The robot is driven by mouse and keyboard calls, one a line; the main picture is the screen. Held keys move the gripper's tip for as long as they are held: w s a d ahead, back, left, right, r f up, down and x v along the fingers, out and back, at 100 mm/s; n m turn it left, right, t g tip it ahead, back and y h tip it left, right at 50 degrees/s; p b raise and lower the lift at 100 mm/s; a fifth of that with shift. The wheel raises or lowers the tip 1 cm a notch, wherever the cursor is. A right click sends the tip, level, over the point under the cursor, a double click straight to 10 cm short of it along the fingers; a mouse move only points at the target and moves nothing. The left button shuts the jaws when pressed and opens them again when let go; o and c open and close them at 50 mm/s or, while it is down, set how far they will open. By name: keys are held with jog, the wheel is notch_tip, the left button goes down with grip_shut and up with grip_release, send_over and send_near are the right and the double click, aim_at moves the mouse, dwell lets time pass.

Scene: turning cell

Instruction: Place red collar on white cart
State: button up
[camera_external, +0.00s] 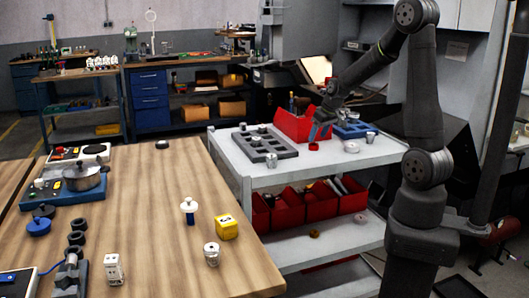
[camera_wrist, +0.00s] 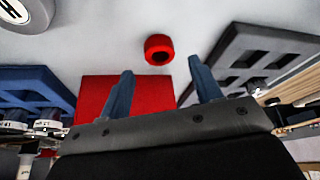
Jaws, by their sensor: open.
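The red collar (camera_external: 313,146) is a small red ring on the top of the white cart (camera_external: 278,178). In the wrist view the red collar (camera_wrist: 159,49) lies on the pale cart surface (camera_wrist: 130,30), apart from my fingers and centred beyond the gap between them. My gripper (camera_external: 318,132) is above the cart top, just over and beside the collar. In the wrist view my gripper (camera_wrist: 162,88) shows two blue fingers spread wide with nothing between them.
A grey tray with pockets (camera_external: 264,148) stands left of the collar, and a red bin (camera_external: 292,124) behind it. A blue rack (camera_external: 355,130) and small metal parts (camera_external: 370,137) are to the right. The wooden table (camera_external: 150,220) is at left. Bare cart surface surrounds the collar.

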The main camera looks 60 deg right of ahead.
aim_at(314, 147)
jog(key=v, duration=0.8)
jog(key=x, duration=1.2)
jog(key=shift+f, duration=0.2)
jog(key=shift+r, duration=0.2)
